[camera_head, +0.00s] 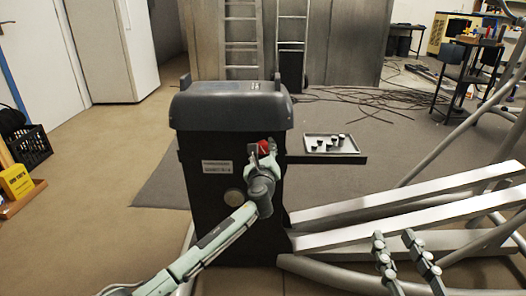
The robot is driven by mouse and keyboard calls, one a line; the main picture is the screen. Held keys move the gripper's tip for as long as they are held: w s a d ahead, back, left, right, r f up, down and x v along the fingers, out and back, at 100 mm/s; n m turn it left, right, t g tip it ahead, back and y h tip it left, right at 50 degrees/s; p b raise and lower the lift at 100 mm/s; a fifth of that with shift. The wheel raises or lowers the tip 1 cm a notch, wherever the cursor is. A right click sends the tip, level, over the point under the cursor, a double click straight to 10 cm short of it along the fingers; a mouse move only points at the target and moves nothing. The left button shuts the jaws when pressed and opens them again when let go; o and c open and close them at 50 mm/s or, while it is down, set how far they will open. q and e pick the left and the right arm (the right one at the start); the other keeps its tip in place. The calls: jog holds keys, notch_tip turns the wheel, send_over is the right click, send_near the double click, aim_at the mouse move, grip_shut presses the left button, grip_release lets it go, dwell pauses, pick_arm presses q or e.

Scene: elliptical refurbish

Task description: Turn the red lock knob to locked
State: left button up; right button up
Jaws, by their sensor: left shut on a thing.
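The red lock knob (264,147) is on the upper right part of the front of the dark machine housing (205,215). My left gripper (262,153) is shut on the red knob, with its arm reaching up from the lower left. The fingers and wrist cover much of the knob, so I cannot tell which way it is turned. My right gripper (395,238) is at the lower right, its two fingers apart with nothing between them, away from the knob.
Pale machine rails (400,209) and grey tubes fill the lower right. Cables (375,101) lie on the floor behind. The floor at left is mostly clear.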

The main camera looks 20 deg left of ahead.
pick_arm(q)
jog(key=n+b, duration=0.1)
jog(key=n, duration=0.2)
jog(key=shift+f+n, duration=0.1)
jog(key=shift+n, duration=0.3)
jog(key=n+b, duration=0.1)
jog(key=n, duration=0.1)
jog(key=shift+n, duration=0.4)
jog(key=shift+n+b, duration=0.5)
jog(key=shift+n, duration=0.4)
jog(key=shift+n+b, duration=0.75)
jog(key=shift+n, duration=1.35)
pick_arm(e)
jog(key=s+r+t+y, duration=0.2)
jog(key=s+r+t, duration=0.3)
jog(key=r+t, duration=0.3)
jog(key=shift+s+d+r+t+y, duration=0.2)
jog(key=shift+d+r+t+y, duration=0.25)
jog(key=shift+r, duration=1.45)
pick_arm(q)
jog(key=shift+r, duration=0.2)
jog(key=o, duration=1.2)
jog(key=shift+c, duration=0.2)
pick_arm(e)
jog(key=shift+r+m, duration=0.1)
jog(key=shift+m, duration=0.2)
